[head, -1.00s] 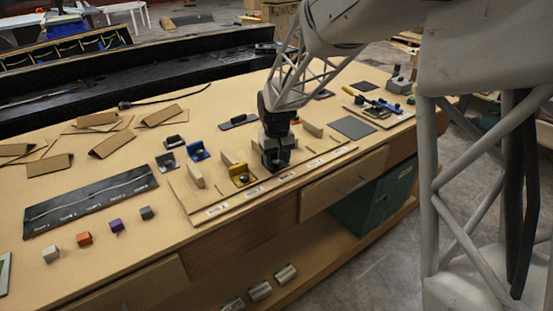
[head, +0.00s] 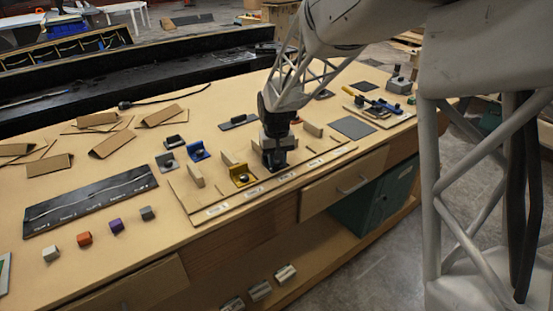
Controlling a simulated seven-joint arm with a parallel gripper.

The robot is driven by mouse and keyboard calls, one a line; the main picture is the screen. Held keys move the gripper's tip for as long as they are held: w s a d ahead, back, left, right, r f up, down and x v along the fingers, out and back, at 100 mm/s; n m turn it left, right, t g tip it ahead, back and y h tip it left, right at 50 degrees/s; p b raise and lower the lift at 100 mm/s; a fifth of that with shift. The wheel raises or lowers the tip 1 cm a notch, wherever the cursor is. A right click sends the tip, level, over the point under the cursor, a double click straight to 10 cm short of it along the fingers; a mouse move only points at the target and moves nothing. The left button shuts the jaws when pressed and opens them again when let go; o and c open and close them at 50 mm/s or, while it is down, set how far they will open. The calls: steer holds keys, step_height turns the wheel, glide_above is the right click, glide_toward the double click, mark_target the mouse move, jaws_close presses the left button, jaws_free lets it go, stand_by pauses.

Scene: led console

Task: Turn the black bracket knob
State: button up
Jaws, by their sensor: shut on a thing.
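My gripper (head: 277,164) points straight down over a bay of the wooden fixture (head: 216,211), right of the yellow bracket. It is shut on the knob of the black bracket. The gripper hides the knob and most of the bracket; only a dark edge of the black bracket (head: 281,177) shows low beneath the fingers. How far the knob is turned cannot be seen.
The yellow bracket (head: 242,177) with a dark knob stands close on the left, between wooden dividers. A blue bracket (head: 198,150) and a grey bracket (head: 167,162) stand behind the fixture. A wooden divider (head: 312,130) stands close on the right.

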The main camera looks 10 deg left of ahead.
mark_target(277, 162)
stand_by(0.3)
steer(key=o, duration=1)
steer(key=shift+c, duration=0.2)
steer(key=shift+r, duration=3.9)
